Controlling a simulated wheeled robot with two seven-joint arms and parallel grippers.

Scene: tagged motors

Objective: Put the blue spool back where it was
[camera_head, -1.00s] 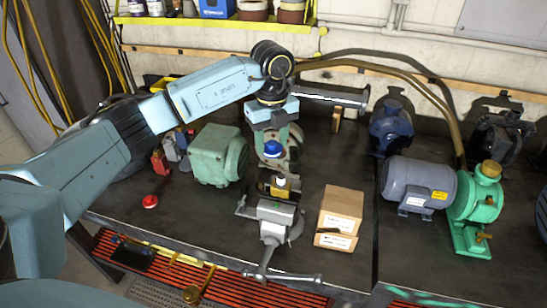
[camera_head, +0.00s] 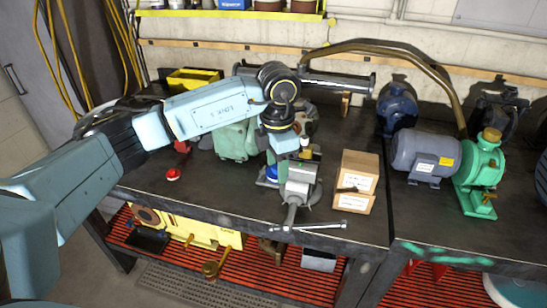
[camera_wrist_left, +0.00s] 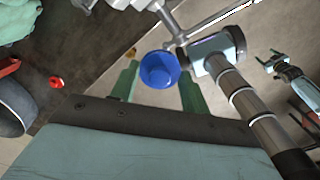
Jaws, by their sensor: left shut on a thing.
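The blue spool (camera_head: 271,173) is just left of the grey vise (camera_head: 299,185) in the head view, partly hidden. My left gripper (camera_head: 272,163) is shut on it. In the left wrist view the blue spool (camera_wrist_left: 158,70) sits between the two green fingers of my left gripper (camera_wrist_left: 158,82), one on each side. I cannot tell whether the spool touches the bench. My right gripper does not show in the head view.
A green motor (camera_head: 234,141) and a red cap (camera_head: 173,174) are on the bench to the left. Cardboard boxes (camera_head: 357,181) stand right of the vise, with a grey motor (camera_head: 425,157) beyond. The vise handle (camera_head: 310,227) sticks out at the front edge.

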